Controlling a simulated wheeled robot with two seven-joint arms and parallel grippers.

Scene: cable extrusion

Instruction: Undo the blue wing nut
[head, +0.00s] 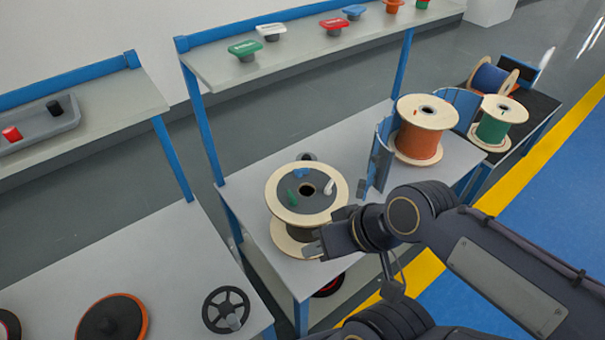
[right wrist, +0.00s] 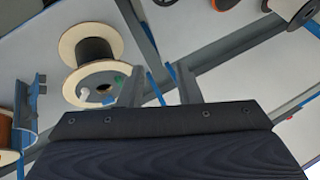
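The blue wing nut (head: 301,173) sits on the dark top disc of a wooden cable spool (head: 280,200), toward its far side. A green wing nut (head: 292,198) and a white wing nut (head: 328,187) sit on the same disc. My right gripper (head: 314,243) is low beside the spool's near right side, apart from the blue nut. In the right wrist view its two fingers (right wrist: 162,85) are spread with nothing held between them. My left gripper is not in view.
An orange cable spool (head: 419,140) and a blue curved guard (head: 382,150) stand to the right on the table. A shelf (head: 300,55) with several coloured knobs runs behind. A black handwheel (head: 226,309) lies on the left table. Table surface left of the spool is clear.

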